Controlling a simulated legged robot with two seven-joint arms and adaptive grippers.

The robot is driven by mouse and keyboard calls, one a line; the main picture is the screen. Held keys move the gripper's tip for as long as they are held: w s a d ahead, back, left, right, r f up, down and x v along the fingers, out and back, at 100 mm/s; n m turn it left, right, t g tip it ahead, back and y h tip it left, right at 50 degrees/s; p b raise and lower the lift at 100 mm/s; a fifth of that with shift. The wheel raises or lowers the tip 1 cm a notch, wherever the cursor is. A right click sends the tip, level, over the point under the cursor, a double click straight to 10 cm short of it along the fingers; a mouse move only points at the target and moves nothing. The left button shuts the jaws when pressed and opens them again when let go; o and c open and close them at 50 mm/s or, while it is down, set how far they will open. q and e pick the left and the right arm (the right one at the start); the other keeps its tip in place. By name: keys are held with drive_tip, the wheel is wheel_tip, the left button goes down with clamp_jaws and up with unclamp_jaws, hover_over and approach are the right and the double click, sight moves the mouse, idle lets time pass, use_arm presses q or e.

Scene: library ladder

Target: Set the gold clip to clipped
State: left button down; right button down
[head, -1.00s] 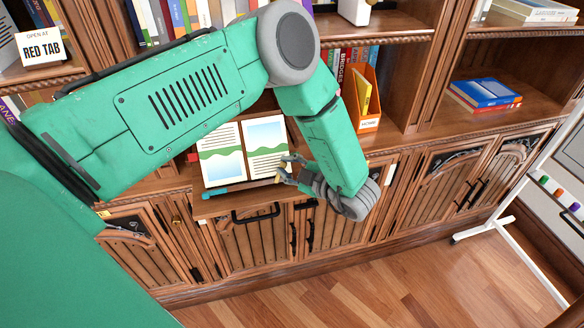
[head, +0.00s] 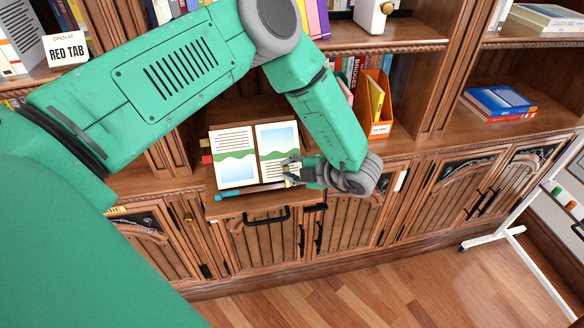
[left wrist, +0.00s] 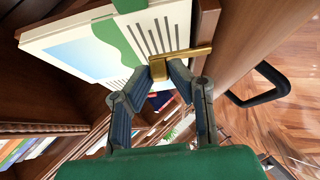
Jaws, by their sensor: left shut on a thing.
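The gold clip (left wrist: 188,53) shows in the left wrist view as a brass bar with a small block, at the edge of an open book (left wrist: 105,45). The fingertips of my left gripper (left wrist: 168,70) are shut on the clip's block. The bar reaches right, past the fingers. In the head view, my left gripper (head: 289,170) is at the lower right corner of the book (head: 234,160), and the clip is too small to make out clearly. The book stands open, leaning back, with picture pages. My right gripper is in neither view.
The book rests on a wooden ledge (head: 262,203) with a black handle (head: 262,215) below. A teal pen-like thing (head: 228,194) lies in front of the book. An orange magazine file (head: 378,105) stands behind my left forearm. Cabinet doors are below; open floor (head: 370,295) lies in front.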

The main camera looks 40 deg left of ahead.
use_arm(q)
drive_tip(key=shift+s+f, duration=0.1)
drive_tip(key=shift+s, duration=0.05)
drive_tip(key=c, duration=1.5)
unclamp_jaws()
drive_tip(key=shift+a, duration=0.1)
drive_tip(key=shift+a, duration=0.1)
drive_tip(key=v, duration=1.2)
